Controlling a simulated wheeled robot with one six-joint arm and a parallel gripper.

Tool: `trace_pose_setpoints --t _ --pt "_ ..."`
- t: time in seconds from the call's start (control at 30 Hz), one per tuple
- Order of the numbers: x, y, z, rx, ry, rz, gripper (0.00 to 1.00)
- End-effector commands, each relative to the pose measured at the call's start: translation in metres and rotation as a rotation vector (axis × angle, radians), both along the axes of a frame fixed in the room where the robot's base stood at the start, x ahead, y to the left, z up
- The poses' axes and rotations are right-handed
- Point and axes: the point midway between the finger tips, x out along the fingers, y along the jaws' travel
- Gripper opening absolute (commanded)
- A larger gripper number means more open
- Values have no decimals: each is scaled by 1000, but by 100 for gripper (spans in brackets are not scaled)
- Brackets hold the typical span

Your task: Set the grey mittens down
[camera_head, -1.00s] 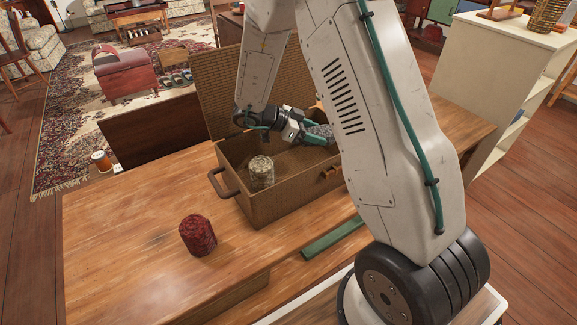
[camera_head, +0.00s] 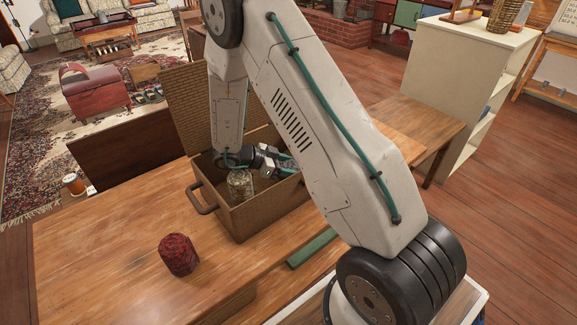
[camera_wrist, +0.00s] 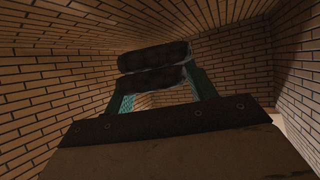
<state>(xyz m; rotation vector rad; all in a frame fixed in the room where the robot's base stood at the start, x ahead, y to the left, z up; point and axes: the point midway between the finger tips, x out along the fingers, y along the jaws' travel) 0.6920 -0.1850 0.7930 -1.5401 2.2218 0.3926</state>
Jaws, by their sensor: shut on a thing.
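The grey mittens (camera_wrist: 153,57) show in the wrist view as two dark, rolled shapes side by side between the green fingers. My gripper (camera_wrist: 160,88) is shut on them inside the woven basket. In the head view my gripper (camera_head: 284,163) is low in the open basket (camera_head: 262,217), right of a pale rolled or jar-like item (camera_head: 240,184). My arm hides much of the basket's right side, and the mittens are mostly hidden there. I cannot tell whether they touch the basket's floor.
The basket's lid (camera_head: 190,105) stands open at the back. A dark red roll (camera_head: 179,254) is on the wooden table (camera_head: 110,240), left of the basket. A green strip (camera_head: 312,248) lies in front. The table's left part is mostly clear. A cream shelf unit (camera_head: 462,85) stands at right.

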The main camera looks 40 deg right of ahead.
Motion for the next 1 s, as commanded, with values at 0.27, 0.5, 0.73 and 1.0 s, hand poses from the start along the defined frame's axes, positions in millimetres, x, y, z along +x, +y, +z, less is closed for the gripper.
trace_pose_setpoints --t 0.27,0.5,0.73,1.0 --pt "0 0 -8 0 0 0 33" --pt "-1 0 -13 1 5 0 67" --pt "-3 1 -15 1 9 1 78" --pt "-1 5 1 1 8 3 78"
